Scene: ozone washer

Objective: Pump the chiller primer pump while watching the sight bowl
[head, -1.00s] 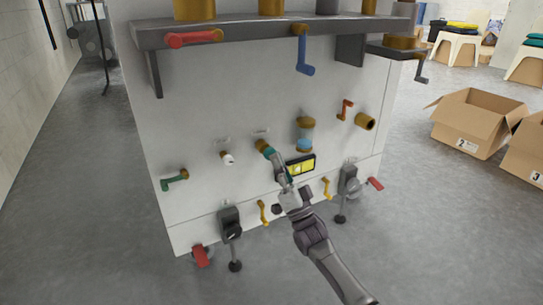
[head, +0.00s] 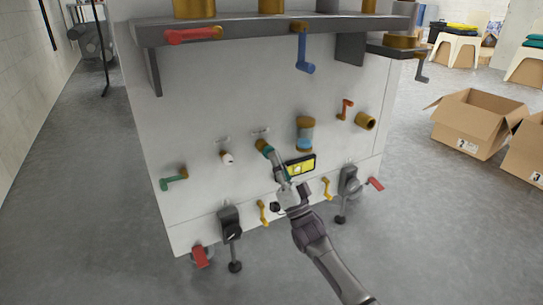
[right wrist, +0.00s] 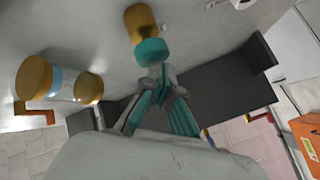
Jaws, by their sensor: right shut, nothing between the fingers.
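The primer pump, a brass barrel (head: 261,145) with a teal knob, sticks out of the white panel. In the right wrist view the teal knob (right wrist: 151,52) stands straight ahead of the fingers, its brass barrel behind it. My right gripper (head: 275,164) is shut and empty, its fingertips at the knob's face; they appear to touch it. The fingers also show in the right wrist view (right wrist: 157,85). The sight bowl (head: 305,134), a clear cylinder with brass ends and blue liquid in it, is right of the pump. It also shows in the right wrist view (right wrist: 62,83). My left gripper is not in view.
A yellow-lit display (head: 300,167) sits just right of my right gripper. Yellow handles (head: 326,188), a green valve (head: 174,179) and a white knob (head: 227,158) project from the panel. A dark shelf (head: 240,33) with red and blue levers overhangs above. Cardboard boxes (head: 468,125) stand right.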

